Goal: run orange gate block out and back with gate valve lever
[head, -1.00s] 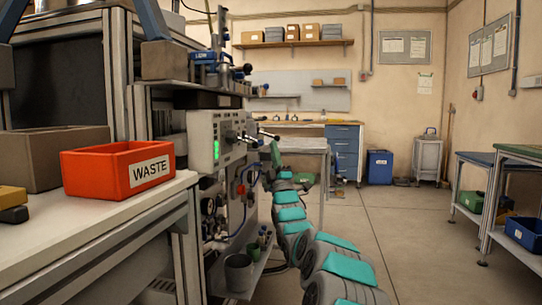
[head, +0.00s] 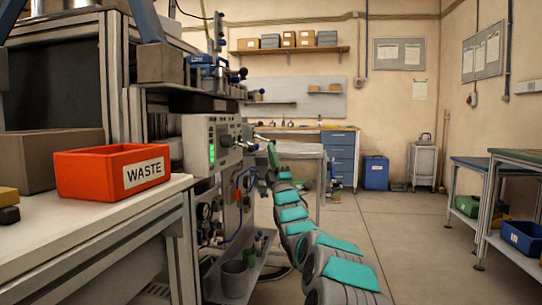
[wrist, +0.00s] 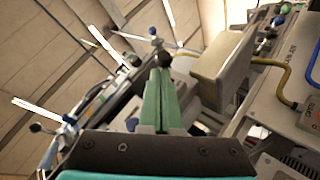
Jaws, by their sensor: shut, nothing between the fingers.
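My gripper (wrist: 160,72) is shut and empty, its green fingers pressed together in the wrist view. A dark ball knob (wrist: 165,60) sits right at the fingertips; I cannot tell whether they touch it. Several levers with pale rods and dark or blue ends show around it, and I cannot tell which is the gate valve lever. In the head view my gripper (head: 271,148) is beside the front of the grey control panel (head: 198,146), which has a green display.
An orange-red WASTE bin (head: 112,171) stands on the pale worktop (head: 95,232) at the left. Below the panel are hoses, gauges and a shelf with a grey cup (head: 235,278). A grey table (head: 300,152) stands behind my gripper.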

